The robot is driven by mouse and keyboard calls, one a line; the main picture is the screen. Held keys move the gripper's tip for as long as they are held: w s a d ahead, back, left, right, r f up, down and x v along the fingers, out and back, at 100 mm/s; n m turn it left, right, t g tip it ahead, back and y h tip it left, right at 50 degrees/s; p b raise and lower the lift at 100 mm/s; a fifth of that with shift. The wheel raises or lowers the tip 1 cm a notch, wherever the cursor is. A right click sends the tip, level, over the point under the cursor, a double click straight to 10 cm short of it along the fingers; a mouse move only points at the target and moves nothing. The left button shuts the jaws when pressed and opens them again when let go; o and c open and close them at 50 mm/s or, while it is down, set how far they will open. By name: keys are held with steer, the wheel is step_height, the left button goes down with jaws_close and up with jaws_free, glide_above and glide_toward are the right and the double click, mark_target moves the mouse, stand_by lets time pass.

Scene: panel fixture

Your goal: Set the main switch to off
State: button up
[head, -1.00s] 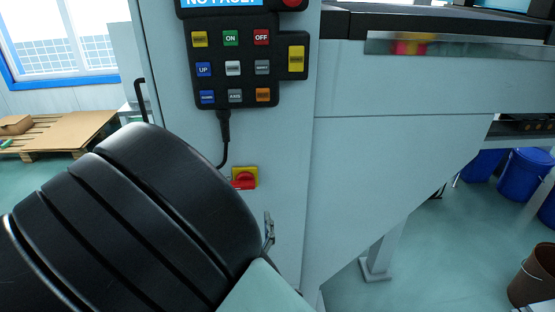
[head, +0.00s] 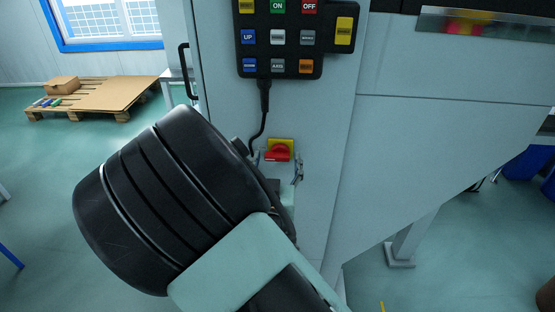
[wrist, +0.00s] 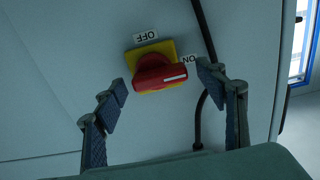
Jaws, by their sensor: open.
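The main switch is a red rotary knob on a yellow square plate (head: 280,148), on the pale grey cabinet front. In the wrist view the red knob (wrist: 165,74) lies between the fingers. Its white mark points right, toward the ON label (wrist: 190,60); the OFF label (wrist: 146,37) is above the plate. The labels appear upside down there. My gripper (wrist: 163,84) is open, with one fingertip on each side of the knob. I see no finger clearly touching it. In the head view my arm hides most of the gripper.
A black button pendant (head: 290,40) hangs above the switch. Its black cable (head: 264,115) runs down close to the switch and, in the wrist view, passes behind the right finger. A black door handle (head: 187,70) is at left. A pallet with cardboard (head: 100,95) lies farther left on open floor.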

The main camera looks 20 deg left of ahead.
steer(key=shift+c, duration=0.3)
steer(key=c, duration=1.1)
steer(key=n+p, duration=0.1)
steer(key=n, duration=0.3)
steer(key=shift+f+n, duration=0.1)
steer(key=shift+n, duration=0.2)
steer(key=n+p, duration=0.1)
steer(key=n, duration=0.3)
steer(key=shift+d+f+n, duration=0.1)
steer(key=shift+f+n, duration=0.05)
steer(key=shift+n, duration=0.15)
steer(key=n+p, duration=0.2)
steer(key=n, duration=0.2)
steer(key=shift+f, duration=0.1)
steer(key=shift+d+f+n+p, duration=0.15)
steer(key=shift+n+p, duration=0.55)
steer(key=shift+n, duration=1.6)
